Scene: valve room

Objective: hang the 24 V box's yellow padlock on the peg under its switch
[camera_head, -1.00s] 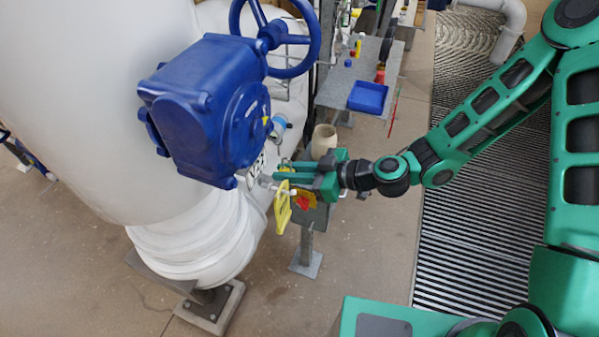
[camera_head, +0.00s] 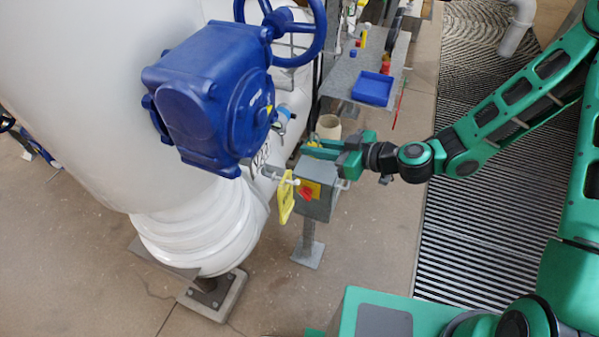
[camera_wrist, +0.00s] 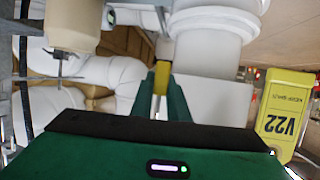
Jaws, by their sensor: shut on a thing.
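My gripper (camera_head: 315,149) is above and behind the grey box's top in the head view, its fingers pointing left. In the wrist view my gripper (camera_wrist: 160,98) is shut on a narrow thing with a yellow part (camera_wrist: 162,76) and a silvery part between the fingers, which looks like the yellow padlock. The padlock cannot be made out in the head view. The grey box (camera_head: 322,208) stands on a post and carries a red switch (camera_head: 306,194) on a yellow plate. I cannot make out the peg under the switch.
A yellow tag (camera_head: 286,205) hangs in front of the box's left side; it reads V22 in the wrist view (camera_wrist: 284,115). The blue valve housing (camera_head: 210,105) and white pipe are close on the left. A beige cup-like thing (camera_head: 328,126) and a bench with a blue tray (camera_head: 372,89) lie behind.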

